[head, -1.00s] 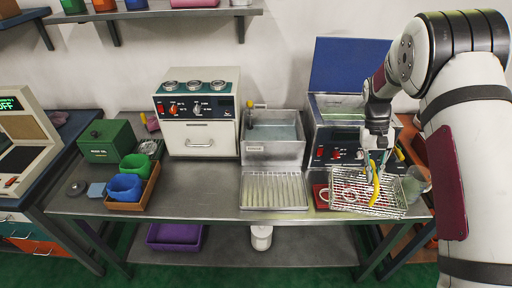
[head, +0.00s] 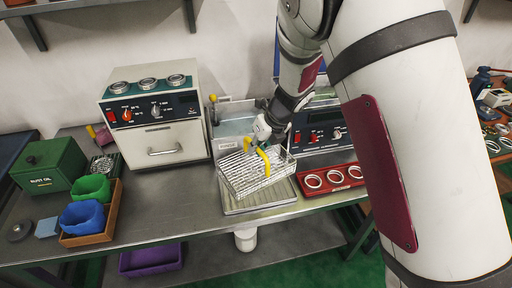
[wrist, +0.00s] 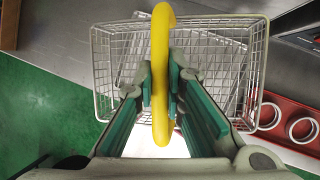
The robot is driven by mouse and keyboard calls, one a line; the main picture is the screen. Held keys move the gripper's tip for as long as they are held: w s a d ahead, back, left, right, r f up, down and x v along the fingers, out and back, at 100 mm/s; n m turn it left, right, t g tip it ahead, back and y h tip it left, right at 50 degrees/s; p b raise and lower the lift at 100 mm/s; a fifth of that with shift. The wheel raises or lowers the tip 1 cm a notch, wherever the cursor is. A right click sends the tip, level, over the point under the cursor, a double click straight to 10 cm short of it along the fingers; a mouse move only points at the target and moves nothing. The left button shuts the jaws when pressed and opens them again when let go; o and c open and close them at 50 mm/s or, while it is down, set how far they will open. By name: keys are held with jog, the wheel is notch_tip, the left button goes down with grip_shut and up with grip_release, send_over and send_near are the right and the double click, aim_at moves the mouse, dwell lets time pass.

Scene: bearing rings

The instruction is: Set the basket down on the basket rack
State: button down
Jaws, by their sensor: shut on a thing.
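The wire mesh basket (head: 258,178) has a yellow arched handle (head: 263,160). My gripper (head: 265,143) is shut on this handle, and the basket hangs below it. In the wrist view the handle (wrist: 160,70) runs between the green-padded fingers (wrist: 160,88), with the mesh basket (wrist: 100,70) beneath; no contents show in it. The ribbed metal tray that looks like the basket rack (head: 272,200) lies on the bench in front of the sink. The basket appears slightly tilted over it and covers much of it. Whether they touch is hard to tell.
A red tray with several metal rings (head: 333,179) lies right of the rack; it also shows in the wrist view (wrist: 290,127). The sink (head: 231,125) is behind. A ring-topped oven (head: 155,115) stands left. Bare bench (head: 170,195) lies left of the rack.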

jog(key=m, duration=0.1)
jog(key=m+t+h, duration=0.1)
jog(key=m, duration=0.1)
jog(key=shift+w+m, duration=0.2)
jog(key=shift+m, duration=0.1)
notch_tip(320, 180, down, 4)
jog(key=b, duration=0.5)
jog(key=shift+w, duration=0.1)
jog(key=shift+f+b, duration=0.8)
jog(key=shift+f, duration=0.05)
jog(key=shift+a+f, duration=0.1)
jog(key=shift+f, duration=0.05)
jog(key=c, duration=1.6)
grip_release()
jog(key=r+p, duration=0.3)
jog(key=p, duration=0.1)
jog(key=r+p, duration=0.2)
jog(key=p, duration=0.1)
jog(key=shift+s+r, duration=0.25)
jog(key=shift+r, duration=0.1)
notch_tip(320, 180, up, 5)
jog(key=p, duration=0.5)
send_over(252, 167)
jog(key=s+d, duration=0.1)
jog(key=s, duration=0.1)
jog(key=shift+w+d+r, duration=0.15)
